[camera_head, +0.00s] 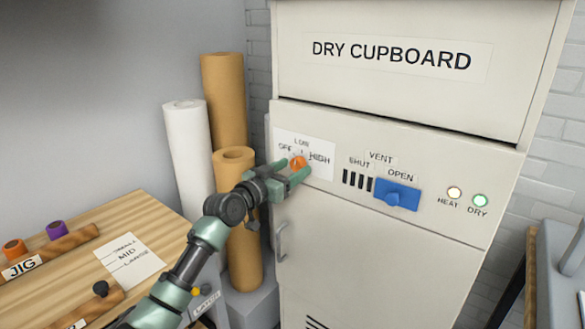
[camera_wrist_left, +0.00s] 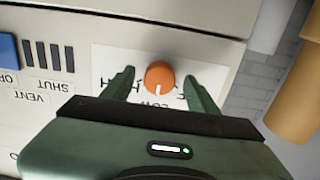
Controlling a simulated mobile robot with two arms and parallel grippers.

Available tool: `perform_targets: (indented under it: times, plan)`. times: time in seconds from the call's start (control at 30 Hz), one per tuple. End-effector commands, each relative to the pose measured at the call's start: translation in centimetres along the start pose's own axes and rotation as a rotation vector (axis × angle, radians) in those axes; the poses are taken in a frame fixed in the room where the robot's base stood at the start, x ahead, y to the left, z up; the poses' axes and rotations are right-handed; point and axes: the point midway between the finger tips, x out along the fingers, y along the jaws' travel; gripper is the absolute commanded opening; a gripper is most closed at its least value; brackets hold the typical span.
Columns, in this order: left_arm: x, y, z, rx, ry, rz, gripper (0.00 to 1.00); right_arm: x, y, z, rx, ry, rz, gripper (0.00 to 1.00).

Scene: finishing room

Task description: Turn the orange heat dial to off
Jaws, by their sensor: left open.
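The orange heat dial (camera_head: 298,162) sits on a white label plate on the dry cupboard's front panel, with OFF to its left, LOW above and HIGH to its right. In the left wrist view the dial (camera_wrist_left: 160,76) appears upside down, and its white mark points toward the LOW lettering. My left gripper (camera_head: 295,168) is open in front of the panel. In the left wrist view its fingers (camera_wrist_left: 159,80) stand one on each side of the dial, with gaps visible between them and it. The fingers partly cover the lettering. My right gripper is not in view.
A blue vent slider (camera_head: 397,194) is right of the dial, at the OPEN end. The heat lamp (camera_head: 455,193) and dry lamp (camera_head: 480,201) are farther right. A cupboard handle (camera_head: 281,241) is below. Brown rolls (camera_head: 222,95) and a wooden bench (camera_head: 75,255) stand left.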

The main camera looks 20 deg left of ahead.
Motion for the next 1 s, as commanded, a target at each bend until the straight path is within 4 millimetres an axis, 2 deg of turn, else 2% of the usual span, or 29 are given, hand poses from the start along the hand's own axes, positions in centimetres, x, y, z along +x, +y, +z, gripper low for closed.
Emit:
perform_targets:
  times: [0.33, 0.37, 0.57, 1.0]
  plan:
    - [0.56, 0.02, 0.04, 0.001, 0.000, 0.000, 0.59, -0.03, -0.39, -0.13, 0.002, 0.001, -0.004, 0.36]
    - [0.56, 0.02, 0.05, 0.001, 0.000, 0.000, 0.56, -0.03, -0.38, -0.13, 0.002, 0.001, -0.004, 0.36]
    - [0.54, 0.02, 0.06, 0.000, -0.001, 0.000, 0.01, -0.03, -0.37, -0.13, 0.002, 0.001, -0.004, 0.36]
    - [0.53, 0.05, 0.00, -0.090, -0.001, 0.000, 0.00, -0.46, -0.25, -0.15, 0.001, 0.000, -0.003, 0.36]
